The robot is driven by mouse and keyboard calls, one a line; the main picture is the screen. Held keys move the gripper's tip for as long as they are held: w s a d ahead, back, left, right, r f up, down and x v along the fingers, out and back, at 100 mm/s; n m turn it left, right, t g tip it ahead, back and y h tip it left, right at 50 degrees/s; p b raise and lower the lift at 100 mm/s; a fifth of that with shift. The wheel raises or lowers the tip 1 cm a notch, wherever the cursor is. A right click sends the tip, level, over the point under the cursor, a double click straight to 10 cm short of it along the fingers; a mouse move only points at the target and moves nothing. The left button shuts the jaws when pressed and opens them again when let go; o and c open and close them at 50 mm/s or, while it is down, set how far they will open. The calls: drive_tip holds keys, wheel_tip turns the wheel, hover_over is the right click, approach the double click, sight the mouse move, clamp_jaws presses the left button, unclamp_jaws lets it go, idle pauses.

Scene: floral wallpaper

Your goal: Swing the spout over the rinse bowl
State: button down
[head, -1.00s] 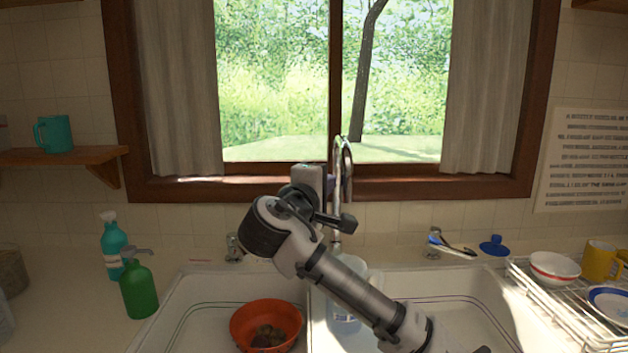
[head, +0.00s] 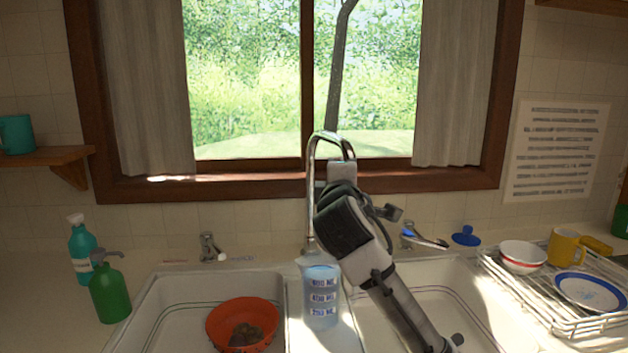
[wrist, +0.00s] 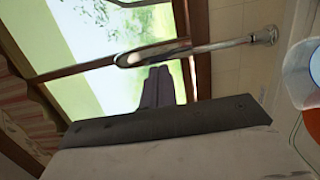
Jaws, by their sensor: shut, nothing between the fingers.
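The chrome spout (head: 314,205) rises behind the sinks. Its arch bends to the right, and its tip is hidden behind my gripper. The rinse bowl, orange-red (head: 216,322) with dark lumps inside, sits in the left basin, to the left of the spout. My gripper (head: 340,172) is raised in front of the arch's right end. In the wrist view, my gripper's fingers (wrist: 158,86) are shut and empty, close beside the spout (wrist: 212,46). I cannot tell whether they touch it. The bowl's orange edge (wrist: 312,130) shows at the right there.
A clear measuring jug (head: 320,298) stands by the divider between the basins, below the spout. Taps (head: 208,246) stand either side. Green (head: 110,292) and teal bottles (head: 82,252) are at left. A dish rack (head: 545,318) is at right. The window is behind.

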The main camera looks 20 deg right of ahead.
drive_tip(key=d+n+y+p, duration=0.1)
drive_tip(key=d, duration=1.1)
drive_tip(key=shift+w+d+r+t+y, duration=0.15)
drive_tip(key=shift+w+r+t+y, duration=0.15)
drive_tip(key=shift+w+t, duration=0.1)
drive_tip(key=shift+r+p, duration=0.1)
drive_tip(key=shift+p, duration=0.2)
